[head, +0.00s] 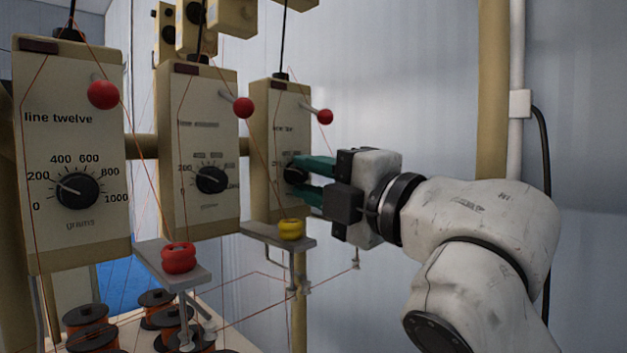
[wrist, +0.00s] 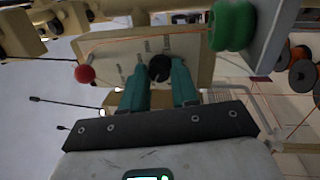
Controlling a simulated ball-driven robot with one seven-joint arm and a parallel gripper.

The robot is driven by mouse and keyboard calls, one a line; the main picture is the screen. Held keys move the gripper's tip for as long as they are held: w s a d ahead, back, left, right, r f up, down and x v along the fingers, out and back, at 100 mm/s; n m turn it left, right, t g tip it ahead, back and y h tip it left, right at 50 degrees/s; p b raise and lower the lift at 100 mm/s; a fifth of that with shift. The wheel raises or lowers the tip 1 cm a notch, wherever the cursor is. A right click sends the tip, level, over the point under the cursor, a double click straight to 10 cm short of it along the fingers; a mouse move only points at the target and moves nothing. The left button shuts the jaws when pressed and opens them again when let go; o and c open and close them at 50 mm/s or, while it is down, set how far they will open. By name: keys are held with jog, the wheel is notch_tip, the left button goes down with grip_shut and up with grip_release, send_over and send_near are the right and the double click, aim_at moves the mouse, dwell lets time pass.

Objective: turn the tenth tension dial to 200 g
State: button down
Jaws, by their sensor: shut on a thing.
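The third box from the left in the head view (head: 280,130) has a faint, hard-to-read label that seems to say line ten. Its black tension dial (head: 292,174) is partly hidden by my gripper (head: 302,180). The two green fingers are shut on this dial, one above and one below it in the head view. In the wrist view, the fingertips of my gripper (wrist: 160,76) sit on either side of the black dial (wrist: 159,67) on the cream panel (wrist: 195,55). The dial's pointer and most scale numbers are too small or hidden to read.
The line twelve box (head: 70,140) and a middle box (head: 199,140) stand to the left with their own dials. Levers with red knobs (head: 325,117) stick out nearby. Brackets below carry a yellow guide (head: 291,229) and a red one (head: 178,258). Thin wires cross the area.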

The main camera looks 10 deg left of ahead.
jog(key=c, duration=0.9)
grip_release()
jog(key=shift+o, duration=0.2)
